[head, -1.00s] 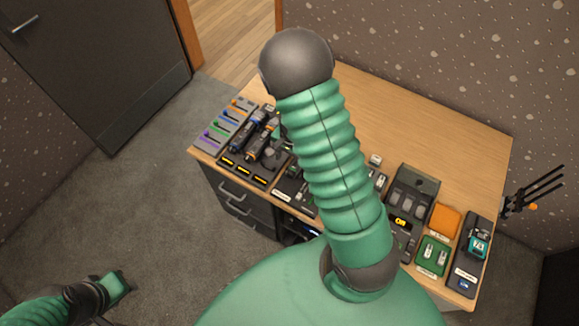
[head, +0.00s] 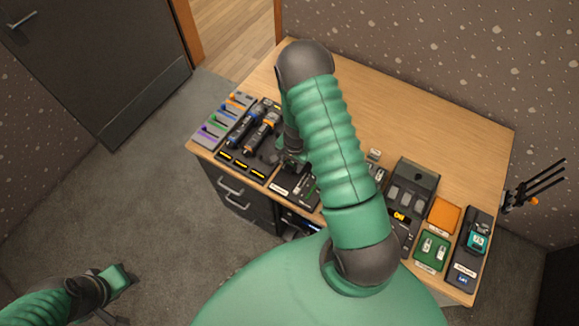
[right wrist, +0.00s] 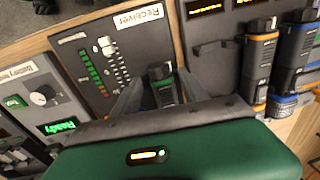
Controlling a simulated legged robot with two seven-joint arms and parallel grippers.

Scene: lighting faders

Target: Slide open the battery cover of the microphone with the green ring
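The microphone with the green ring (right wrist: 161,74) shows in the right wrist view, dark-topped with a grey body, between the two fingers of my right gripper (right wrist: 160,82). In the head view my right gripper (head: 290,160) is partly hidden by my forearm, near the front left of the desk. My left gripper (head: 118,280) is low at the left over the floor, its fingers unclear.
The rack holds microphones with orange (right wrist: 262,38) and blue (right wrist: 300,48) rings; the slot beside them looks empty. The Receiver panel (right wrist: 140,40) has a fader. A battery box (right wrist: 42,97) reads "Ready". Fader strips (head: 217,122) stand at the desk's left. The desk's back (head: 430,120) is clear.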

